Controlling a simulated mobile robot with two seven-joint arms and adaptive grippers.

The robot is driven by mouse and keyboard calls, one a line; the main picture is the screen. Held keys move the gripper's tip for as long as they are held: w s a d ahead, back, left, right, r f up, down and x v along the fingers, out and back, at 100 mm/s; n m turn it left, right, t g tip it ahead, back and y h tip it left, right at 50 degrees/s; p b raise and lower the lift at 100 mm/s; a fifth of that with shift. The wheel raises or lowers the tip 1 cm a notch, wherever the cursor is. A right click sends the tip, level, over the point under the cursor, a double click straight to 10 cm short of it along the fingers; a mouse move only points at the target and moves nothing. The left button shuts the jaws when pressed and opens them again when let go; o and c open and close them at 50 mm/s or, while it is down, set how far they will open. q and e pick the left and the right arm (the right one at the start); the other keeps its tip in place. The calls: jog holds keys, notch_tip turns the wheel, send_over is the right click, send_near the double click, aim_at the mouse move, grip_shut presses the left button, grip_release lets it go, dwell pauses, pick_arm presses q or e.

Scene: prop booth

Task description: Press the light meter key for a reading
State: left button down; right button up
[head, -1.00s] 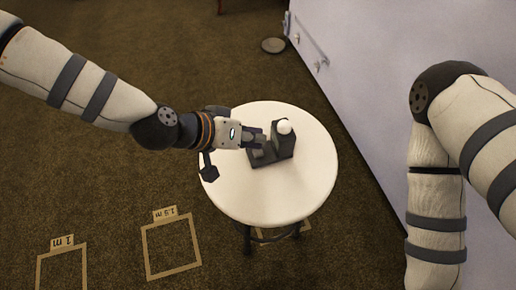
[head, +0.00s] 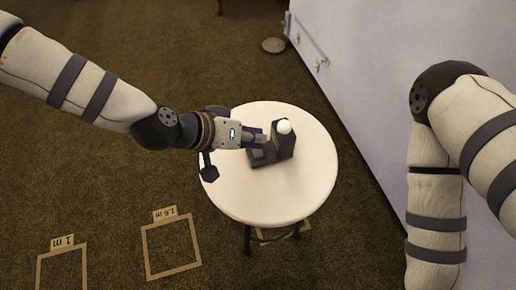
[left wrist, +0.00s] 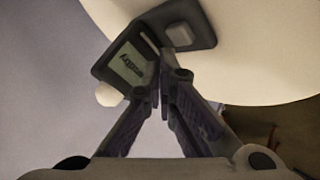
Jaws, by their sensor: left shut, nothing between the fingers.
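The light meter (head: 284,138) is a dark grey device with a white ball on top, standing on a round white table (head: 290,205). In the left wrist view, the meter's base (left wrist: 203,20) carries a pale grey square key (left wrist: 180,35). Its small screen (left wrist: 130,65) shows dark lettering, upside down. My left gripper (head: 262,140) is shut and empty, over the meter's base. In the left wrist view its fingertips (left wrist: 159,84) meet close to the screen and key, apart from the key in the picture. My right gripper is out of view; only that arm shows.
A pale wall or cabinet (head: 370,60) with a handle runs along the right side. A dark round disc (head: 273,45) lies on the brown carpet. Taped floor squares (head: 172,245) with distance labels lie left of the table. The table's front half is bare.

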aim_at(272, 128)
pick_arm(q)
jog(key=shift+f, duration=0.1)
jog(key=shift+f, duration=0.35)
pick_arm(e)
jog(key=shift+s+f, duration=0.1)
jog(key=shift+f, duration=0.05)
pick_arm(q)
jog(key=shift+f+b, duration=0.3)
jog(key=shift+f, duration=0.15)
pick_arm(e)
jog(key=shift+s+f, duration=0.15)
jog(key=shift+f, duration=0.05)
pick_arm(q)
jog(key=shift+r, duration=0.15)
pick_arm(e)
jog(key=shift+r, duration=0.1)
pick_arm(q)
jog(key=shift+r+p, duration=0.55)
jog(key=shift+r, duration=0.2)
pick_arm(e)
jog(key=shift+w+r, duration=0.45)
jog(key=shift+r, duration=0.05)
